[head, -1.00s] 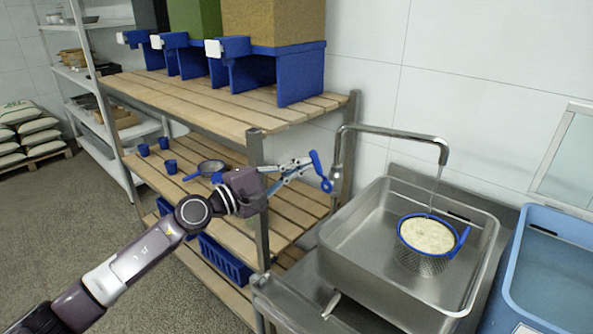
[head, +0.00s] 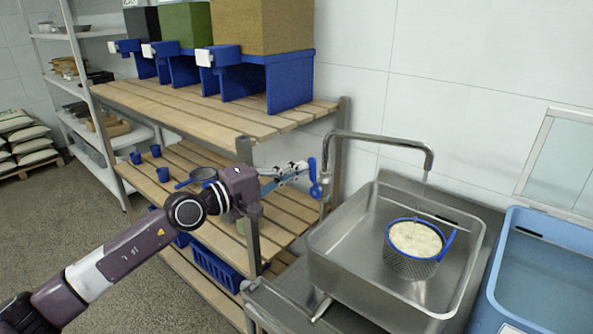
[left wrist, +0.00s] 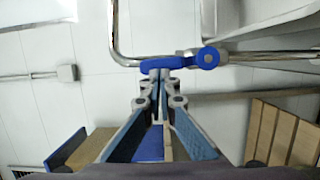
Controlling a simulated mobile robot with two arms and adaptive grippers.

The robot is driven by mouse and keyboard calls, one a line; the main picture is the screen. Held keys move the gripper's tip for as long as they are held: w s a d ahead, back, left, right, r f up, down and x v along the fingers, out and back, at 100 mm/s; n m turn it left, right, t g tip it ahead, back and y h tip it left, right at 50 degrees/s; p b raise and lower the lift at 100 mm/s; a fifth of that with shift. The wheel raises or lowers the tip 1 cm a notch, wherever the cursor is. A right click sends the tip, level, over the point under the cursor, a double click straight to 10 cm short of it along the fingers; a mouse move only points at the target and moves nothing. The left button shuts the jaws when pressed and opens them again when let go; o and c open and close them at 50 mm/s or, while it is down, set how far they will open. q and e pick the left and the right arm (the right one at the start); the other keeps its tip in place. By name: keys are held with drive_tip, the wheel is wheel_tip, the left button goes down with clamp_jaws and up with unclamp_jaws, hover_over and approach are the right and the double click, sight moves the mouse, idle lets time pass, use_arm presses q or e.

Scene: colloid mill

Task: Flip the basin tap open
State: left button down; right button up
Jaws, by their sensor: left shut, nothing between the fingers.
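The tap is a chrome pipe (head: 385,137) that rises beside the basin and bends over it. Its blue lever (head: 315,178) is on the left side, standing nearly upright in the head view. In the left wrist view the blue lever (left wrist: 207,57) lies crosswise just beyond my fingertips. My left gripper (head: 299,172) is shut and empty, with its tips at the lever; it also shows in the left wrist view (left wrist: 161,88). I cannot tell whether they touch it. Whether water runs from the spout is unclear. My right gripper is out of view.
The steel basin (head: 330,262) holds a blue-rimmed strainer (head: 413,265) with pale contents. A wooden rack (head: 180,100) with blue stands stands left, its post (head: 250,215) close to my left arm. A blue tub (head: 500,300) is at right.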

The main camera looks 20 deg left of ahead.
use_arm(q)
drive_tip(key=shift+s+f, duration=0.1)
drive_tip(key=v, duration=1.2)
idle(0.4)
idle(0.5)
